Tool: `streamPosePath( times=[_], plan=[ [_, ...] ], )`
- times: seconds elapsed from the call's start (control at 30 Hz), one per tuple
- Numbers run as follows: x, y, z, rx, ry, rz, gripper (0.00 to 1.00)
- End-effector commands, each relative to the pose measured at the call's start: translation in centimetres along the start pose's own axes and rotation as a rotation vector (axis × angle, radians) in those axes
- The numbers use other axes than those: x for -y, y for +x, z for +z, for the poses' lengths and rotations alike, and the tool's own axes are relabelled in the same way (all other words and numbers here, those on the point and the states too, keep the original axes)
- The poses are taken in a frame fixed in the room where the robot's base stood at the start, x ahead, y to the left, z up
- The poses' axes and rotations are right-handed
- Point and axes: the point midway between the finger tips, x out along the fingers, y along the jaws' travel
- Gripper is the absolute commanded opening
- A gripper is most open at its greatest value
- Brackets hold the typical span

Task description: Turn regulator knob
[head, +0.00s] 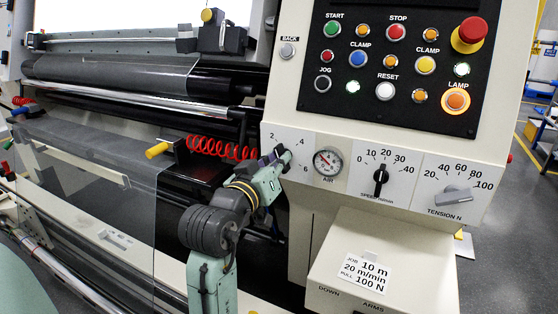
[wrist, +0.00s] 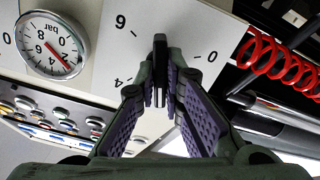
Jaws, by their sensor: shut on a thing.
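The regulator knob (wrist: 160,46) is a black bar-shaped knob on a white dial plate (wrist: 195,22) with marks 0, 4 and 6 showing in the wrist view. My gripper (wrist: 160,88) is shut on the knob, with a purple-padded finger on each side of it. In the head view my gripper (head: 282,159) reaches the dial plate (head: 301,146) at the panel's left and hides the knob. The round air gauge (head: 328,161) is just right of this dial; its red needle also shows on the gauge in the wrist view (wrist: 52,45).
A speed knob (head: 381,180) and a tension knob (head: 457,195) are farther right on the panel. Lit push-buttons and a red emergency stop (head: 470,33) are above. A red coiled hose (head: 222,149) and rollers are left of my gripper. A job card (head: 365,273) is below.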

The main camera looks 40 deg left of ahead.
Motion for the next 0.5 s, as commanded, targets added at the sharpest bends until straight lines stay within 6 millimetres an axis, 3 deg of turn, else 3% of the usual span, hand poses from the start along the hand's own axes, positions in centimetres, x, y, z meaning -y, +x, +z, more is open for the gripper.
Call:
streamPosePath(
  times=[0.5],
  plan=[
    [0.0, 0.04, 0.29, 0.0, 0.113, 0.003, 0.0]
  ],
)
